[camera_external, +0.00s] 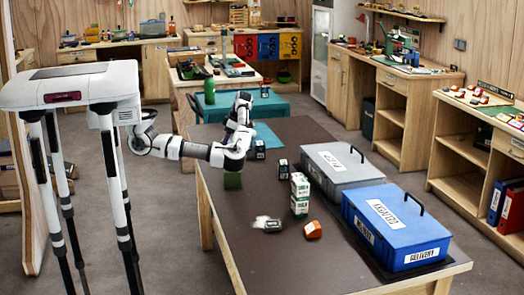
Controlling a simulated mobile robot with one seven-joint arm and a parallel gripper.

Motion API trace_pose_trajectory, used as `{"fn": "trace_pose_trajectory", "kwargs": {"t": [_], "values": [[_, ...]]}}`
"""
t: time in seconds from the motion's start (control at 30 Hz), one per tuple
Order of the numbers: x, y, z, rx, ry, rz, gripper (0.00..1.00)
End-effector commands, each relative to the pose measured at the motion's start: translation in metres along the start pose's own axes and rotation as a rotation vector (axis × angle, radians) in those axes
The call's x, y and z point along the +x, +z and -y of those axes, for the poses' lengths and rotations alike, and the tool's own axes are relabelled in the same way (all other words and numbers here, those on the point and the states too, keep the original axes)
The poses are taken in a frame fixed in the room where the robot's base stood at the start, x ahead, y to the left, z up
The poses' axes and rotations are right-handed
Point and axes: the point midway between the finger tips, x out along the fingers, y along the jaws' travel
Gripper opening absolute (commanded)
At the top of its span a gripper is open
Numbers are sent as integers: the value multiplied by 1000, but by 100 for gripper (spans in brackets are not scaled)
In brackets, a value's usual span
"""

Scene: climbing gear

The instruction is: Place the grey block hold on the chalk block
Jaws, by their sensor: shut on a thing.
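My white and dark arm reaches right from my body, bends over the left side of the brown table, then rises. My gripper (243,99) appears to be at its upper end. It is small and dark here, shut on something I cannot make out. A grey block-like piece (273,226) lies on the table beside a white patch (261,220). A white and green box stack (299,194) stands right of it. I cannot tell which is the chalk block.
An orange piece (312,230) lies near the stack. Small dark labelled boxes (283,168) (259,150) stand farther back. A grey lidded case (342,165) and a blue case labelled delivery (397,226) fill the table's right side. The front left of the brown table (245,255) is clear.

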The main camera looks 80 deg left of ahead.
Motion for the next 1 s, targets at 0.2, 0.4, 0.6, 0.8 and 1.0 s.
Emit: {"fn": "trace_pose_trajectory", "kwargs": {"t": [0.2,0.4,0.6,0.8,1.0], "values": [[23,10,0,1,1,0,26],[24,10,0,1,1,0,26],[28,12,0,1,1,-1,26],[27,11,0,1,0,0,70],[27,11,0,1,0,0,70]]}}
